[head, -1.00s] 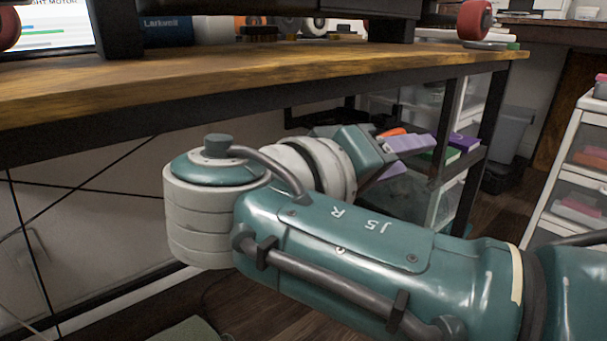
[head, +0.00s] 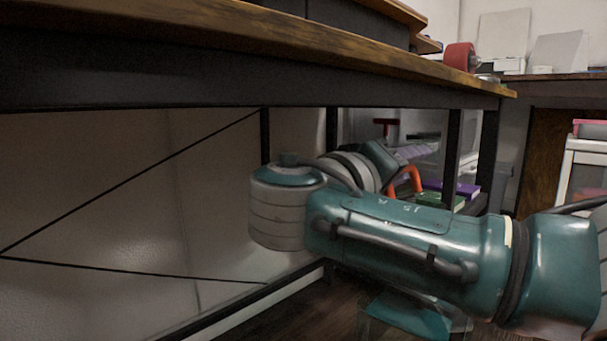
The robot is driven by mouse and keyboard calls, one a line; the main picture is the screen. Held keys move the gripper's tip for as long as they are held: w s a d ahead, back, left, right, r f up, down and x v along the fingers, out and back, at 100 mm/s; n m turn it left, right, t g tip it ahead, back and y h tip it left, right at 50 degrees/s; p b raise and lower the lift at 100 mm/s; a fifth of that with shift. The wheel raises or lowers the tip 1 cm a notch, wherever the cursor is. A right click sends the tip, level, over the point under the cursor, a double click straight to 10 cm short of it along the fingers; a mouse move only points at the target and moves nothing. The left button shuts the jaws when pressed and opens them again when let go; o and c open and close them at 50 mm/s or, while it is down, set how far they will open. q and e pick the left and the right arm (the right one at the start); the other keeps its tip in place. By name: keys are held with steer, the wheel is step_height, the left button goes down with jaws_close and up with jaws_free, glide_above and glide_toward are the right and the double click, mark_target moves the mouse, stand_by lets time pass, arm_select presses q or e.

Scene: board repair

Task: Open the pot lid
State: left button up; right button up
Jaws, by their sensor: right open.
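No pot or pot lid shows in the head view. My right arm comes in from the right, below the tabletop, and its wrist bends away from me. My right gripper (head: 415,154) is beyond the wrist, with a lavender finger showing; the rest is partly hidden behind my arm. The gripper is open, and I see nothing held in it. My left gripper is not in view.
The wooden workbench (head: 180,42) with its dark frame spans the top, above my arm. Purple (head: 466,189) and green (head: 436,199) items lie on a low shelf behind the gripper. White drawers (head: 583,172) are at right.

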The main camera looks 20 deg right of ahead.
steer(key=shift+s+d, duration=0.1)
steer(key=shift+d, duration=0.05)
steer(key=shift+c, duration=0.3)
jaws_close()
stand_by(1.1)
